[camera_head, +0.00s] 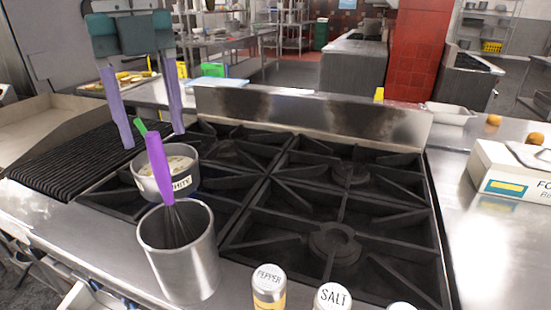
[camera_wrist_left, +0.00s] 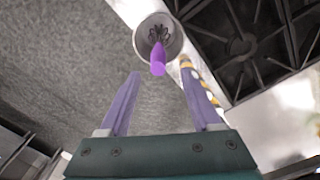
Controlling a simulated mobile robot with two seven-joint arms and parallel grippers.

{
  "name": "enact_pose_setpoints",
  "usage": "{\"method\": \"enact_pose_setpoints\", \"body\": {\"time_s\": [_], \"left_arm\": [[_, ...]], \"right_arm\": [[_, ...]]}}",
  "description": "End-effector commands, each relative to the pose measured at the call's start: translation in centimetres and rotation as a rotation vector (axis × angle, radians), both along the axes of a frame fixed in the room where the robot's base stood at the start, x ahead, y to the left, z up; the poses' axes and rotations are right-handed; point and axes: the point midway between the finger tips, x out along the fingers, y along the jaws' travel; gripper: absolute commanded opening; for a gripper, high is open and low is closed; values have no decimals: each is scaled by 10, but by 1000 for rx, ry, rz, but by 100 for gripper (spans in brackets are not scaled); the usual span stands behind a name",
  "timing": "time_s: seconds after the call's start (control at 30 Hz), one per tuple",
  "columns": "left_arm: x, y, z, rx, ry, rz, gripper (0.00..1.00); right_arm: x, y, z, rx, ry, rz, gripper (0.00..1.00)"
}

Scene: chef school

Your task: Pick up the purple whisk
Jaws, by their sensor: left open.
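The purple whisk (camera_head: 160,168) stands handle up, leaning a little, in a metal cup (camera_head: 188,262) at the front of the stove. In the left wrist view, the whisk's purple handle (camera_wrist_left: 157,62) points toward the camera, with its wires inside the cup (camera_wrist_left: 174,38). My left gripper (camera_head: 154,140) is open and empty, its two lavender fingers pointing down near the top of the handle. In the left wrist view the handle end lies between the open fingertips (camera_wrist_left: 161,73) in the picture; the depth gap is unclear. My right gripper is out of view.
A pot labelled white (camera_head: 152,186), with a green-handled utensil by it, stands behind the cup. Pepper (camera_head: 269,288) and salt (camera_head: 332,296) shakers stand at the front edge. Black stove grates (camera_head: 335,205) lie right of the cup. A white box (camera_head: 515,172) sits at right.

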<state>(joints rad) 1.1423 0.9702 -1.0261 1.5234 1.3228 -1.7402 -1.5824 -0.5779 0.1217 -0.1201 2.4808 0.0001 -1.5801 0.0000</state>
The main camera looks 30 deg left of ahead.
Motion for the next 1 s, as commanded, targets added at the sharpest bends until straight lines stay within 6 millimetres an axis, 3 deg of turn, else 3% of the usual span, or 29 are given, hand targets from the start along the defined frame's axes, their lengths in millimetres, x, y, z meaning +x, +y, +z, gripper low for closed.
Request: {"method": "enact_pose_setpoints", "body": {"time_s": [0.53, 0.83, 1.0], "left_arm": [[2, 8, -69, 0, 1, 1, 64], [3, 9, -77, 1, -3, 0, 64], [3, 8, -77, 1, -3, 0, 46]], "right_arm": [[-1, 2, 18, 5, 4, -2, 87], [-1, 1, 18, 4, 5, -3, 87], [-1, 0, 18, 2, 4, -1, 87]]}}
